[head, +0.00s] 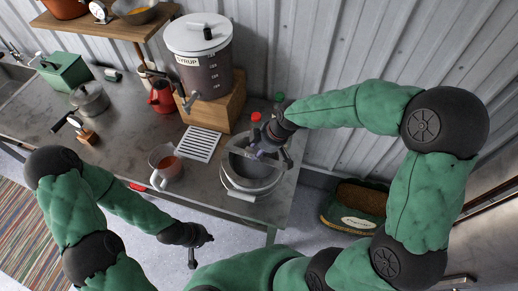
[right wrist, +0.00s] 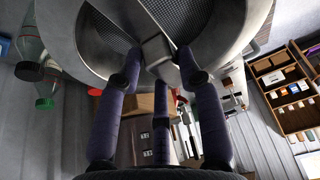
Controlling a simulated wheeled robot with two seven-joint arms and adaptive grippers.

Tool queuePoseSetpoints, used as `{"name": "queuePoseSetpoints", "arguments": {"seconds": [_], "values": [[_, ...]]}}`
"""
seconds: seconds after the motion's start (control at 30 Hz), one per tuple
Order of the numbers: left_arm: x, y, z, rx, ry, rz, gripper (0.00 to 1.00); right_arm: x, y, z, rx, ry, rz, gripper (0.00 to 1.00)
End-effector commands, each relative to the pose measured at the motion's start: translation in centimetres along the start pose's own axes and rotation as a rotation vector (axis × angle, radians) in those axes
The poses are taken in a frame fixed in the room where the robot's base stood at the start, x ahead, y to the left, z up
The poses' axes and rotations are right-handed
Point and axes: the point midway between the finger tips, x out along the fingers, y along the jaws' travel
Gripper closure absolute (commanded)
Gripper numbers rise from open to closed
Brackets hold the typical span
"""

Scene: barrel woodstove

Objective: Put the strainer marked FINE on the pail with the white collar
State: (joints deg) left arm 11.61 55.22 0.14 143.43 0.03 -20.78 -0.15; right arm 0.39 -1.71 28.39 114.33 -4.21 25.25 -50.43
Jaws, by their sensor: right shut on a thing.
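My right gripper (head: 268,146) is shut on the grey metal strainer (head: 240,145) at the pail's mouth. In the right wrist view, the fingers (right wrist: 159,62) close on the strainer's grey tab (right wrist: 156,50), with dark mesh (right wrist: 110,30) on both sides. A metal pail (head: 252,186) stands directly below, near the counter's right end, with a pale band at its front. I cannot tell whether the strainer rests on the rim or hangs just above it. No FINE marking is readable. My left gripper (head: 201,246) is open and empty, in front of the counter.
A syrup dispenser (head: 201,55) on a wooden block stands behind, with a white slotted drip tray (head: 201,143) in front. A measuring jug (head: 165,165) is left of the pail. Red- and green-capped bottles (head: 256,117) stand close behind it. A green bin (head: 354,207) is right of the counter.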

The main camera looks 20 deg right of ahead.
Motion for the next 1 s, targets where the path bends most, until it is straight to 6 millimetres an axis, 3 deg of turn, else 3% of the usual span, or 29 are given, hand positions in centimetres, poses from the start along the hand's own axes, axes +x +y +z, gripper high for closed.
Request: {"name": "queuePoseSetpoints", "arguments": {"seconds": [1.0], "values": [[0.92, -0.33, -0.04, 0.0, 0.0, 0.0, 1.0, 0.93, 0.04, 0.37, 0.0, 0.001, 0.001, 1.0]]}}
